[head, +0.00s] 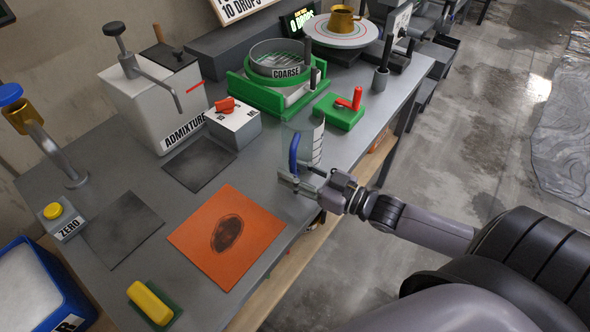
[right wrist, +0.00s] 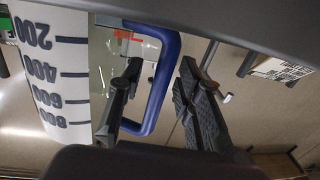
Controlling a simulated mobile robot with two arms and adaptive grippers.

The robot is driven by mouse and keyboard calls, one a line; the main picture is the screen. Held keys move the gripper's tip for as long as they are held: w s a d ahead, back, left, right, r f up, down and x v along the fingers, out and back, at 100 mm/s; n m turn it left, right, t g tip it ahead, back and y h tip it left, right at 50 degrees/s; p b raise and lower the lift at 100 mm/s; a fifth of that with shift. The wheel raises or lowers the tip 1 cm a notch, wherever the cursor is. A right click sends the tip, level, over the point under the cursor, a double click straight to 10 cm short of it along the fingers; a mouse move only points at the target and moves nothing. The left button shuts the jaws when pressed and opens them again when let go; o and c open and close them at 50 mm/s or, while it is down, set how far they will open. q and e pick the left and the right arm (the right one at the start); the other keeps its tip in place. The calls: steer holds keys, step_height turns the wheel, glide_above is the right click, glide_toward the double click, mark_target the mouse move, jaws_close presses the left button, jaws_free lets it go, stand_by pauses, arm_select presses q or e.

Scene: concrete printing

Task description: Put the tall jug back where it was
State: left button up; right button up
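The tall jug (head: 310,141) is clear, with dark volume marks and a blue handle (head: 294,155). It stands upright near the right-hand edge of the grey bench, in front of the green block with the red lever. My right gripper (head: 290,181) is at the handle, low on the jug's near side. In the right wrist view the jug's marked wall (right wrist: 50,75) is at left, and the blue handle (right wrist: 163,85) passes between the two fingers of my right gripper (right wrist: 160,90). The fingers are apart, with a gap beside the handle. My left gripper is out of view.
An orange mat (head: 190,246) with a dark stain lies left of the jug. Behind stand the green block with red lever (head: 341,111), the COARSE sieve (head: 281,58) and a round plate (head: 340,38) with a brass cup. The ADMIXTURE dispenser (head: 160,100) stands left. Dark pads are bare.

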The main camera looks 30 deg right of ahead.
steer(key=shift+r, duration=0.15)
steer(key=v, duration=1.2)
steer(key=shift+d, duration=0.1)
steer(key=d+f+m+h, duration=0.2)
steer(key=d+f+h, duration=0.35)
steer(key=f, duration=0.55)
steer(key=s+d+f+m+g+h, duration=0.1)
steer(key=s+d+f+g+h, duration=0.2)
steer(key=f, duration=0.8)
steer(key=s+d+f+m+g+h, duration=0.1)
steer(key=s+d+f+m+g, duration=0.15)
steer(key=s+f, duration=0.65)
steer(key=s+a+f+n+g, duration=0.1)
steer(key=s+a+f+g, duration=0.3)
steer(key=s+a+f, duration=0.4)
steer(key=s+a+f+n+g, duration=0.1)
steer(key=s+a+f+g, duration=0.4)
steer(key=f, duration=0.9)
steer(key=s+a, duration=0.3)
steer(key=a, duration=0.2)
steer(key=shift+s+a+f+y, duration=0.2)
steer(key=shift+a+y, duration=0.15)
